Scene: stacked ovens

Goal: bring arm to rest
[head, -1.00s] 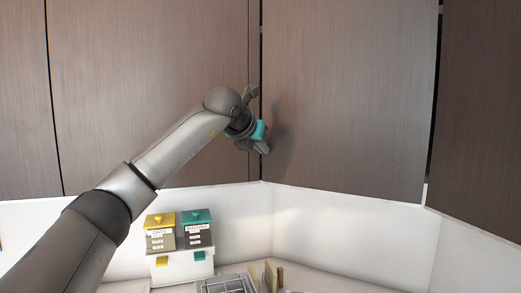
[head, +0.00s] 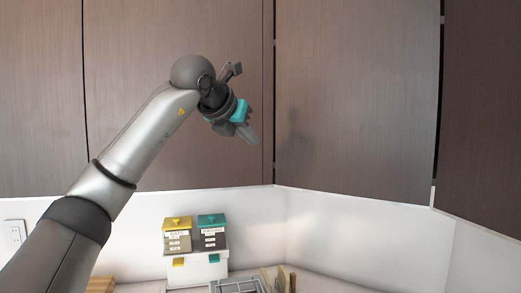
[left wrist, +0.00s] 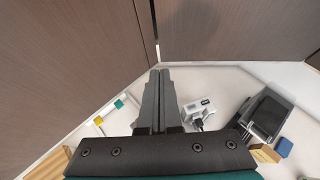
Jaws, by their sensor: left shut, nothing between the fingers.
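My left arm comes in from the lower left in the head view. Its gripper (head: 253,138) is raised in front of the brown cabinet doors (head: 355,90), apart from them, with its fingers pointing down and to the right. In the left wrist view the two grey fingers (left wrist: 160,75) lie together with nothing between them. My right gripper is in neither view.
Below the cabinets, a yellow-lidded box (head: 177,236) and a teal-lidded box (head: 211,234) stand on a white container (head: 198,268). A grey rack (head: 238,286) is at the bottom edge. A wall outlet (head: 14,236) is at the left. The air right of the gripper is clear.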

